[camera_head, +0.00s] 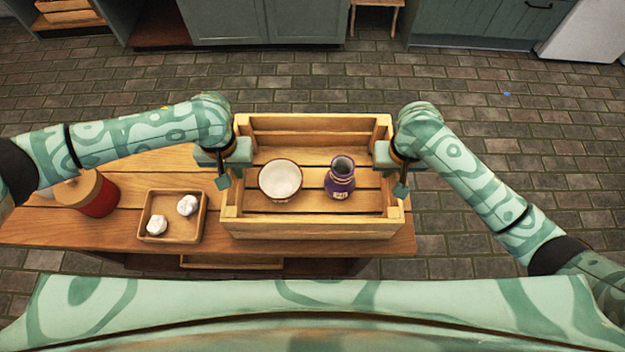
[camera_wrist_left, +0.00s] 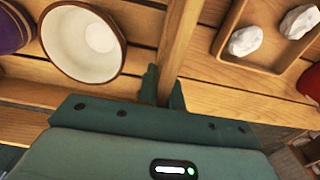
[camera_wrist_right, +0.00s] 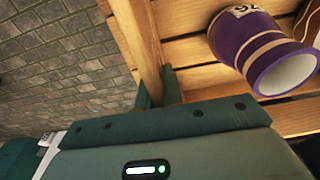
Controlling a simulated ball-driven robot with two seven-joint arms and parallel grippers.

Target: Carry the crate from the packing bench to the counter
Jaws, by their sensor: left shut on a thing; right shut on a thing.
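The wooden crate (camera_head: 318,228) is on or just over the right part of the packing bench (camera_head: 100,232); I cannot tell whether it touches the top. Inside it a white bowl (camera_head: 281,180) with a brown rim stands at the left and a purple vase (camera_head: 341,178) at the right. My left gripper (camera_head: 223,180) is shut on the crate's left end wall, which also shows in the left wrist view (camera_wrist_left: 178,45). My right gripper (camera_head: 400,185) is shut on the right end wall, which also shows in the right wrist view (camera_wrist_right: 145,45).
A small wooden tray (camera_head: 172,239) with two white lumps (camera_head: 187,206) lies left of the crate. A red jar (camera_head: 98,195) with a wooden lid stands further left. Grey-green cabinets (camera_head: 270,20) line the far side. Open brick floor (camera_head: 500,120) lies beyond and to the right.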

